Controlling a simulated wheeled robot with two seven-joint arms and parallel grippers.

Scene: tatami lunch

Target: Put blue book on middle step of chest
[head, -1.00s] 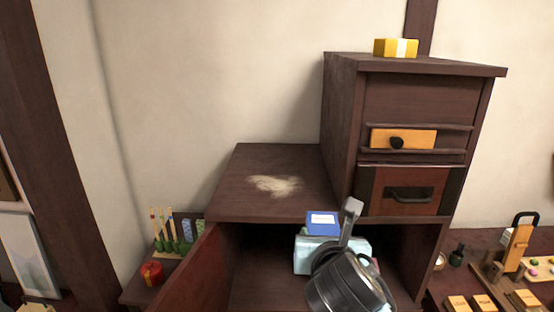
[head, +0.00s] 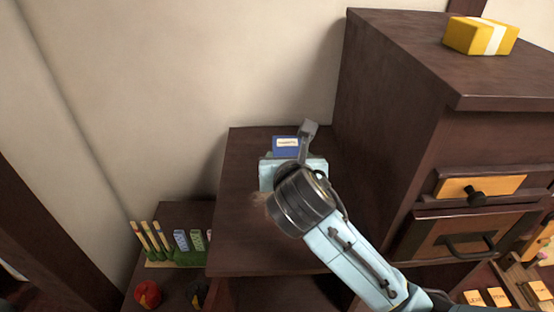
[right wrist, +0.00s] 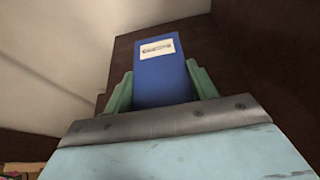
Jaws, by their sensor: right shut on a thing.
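The blue book (head: 287,143) with a white label is held by my right gripper (head: 290,155), over the middle step (head: 240,185) of the dark wooden chest. In the right wrist view the blue book (right wrist: 160,75) stands between the two green fingers (right wrist: 162,92), which are shut on it. My gripper body and forearm hide much of the step, and I cannot tell whether the book touches the surface. My left gripper is out of view.
The taller chest block (head: 390,110) rises right of the step, with a yellow box (head: 480,36) on top and drawers in front. A lower step at left holds a rack of colourful sticks (head: 170,245) and a red round object (head: 147,294). The wall is behind.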

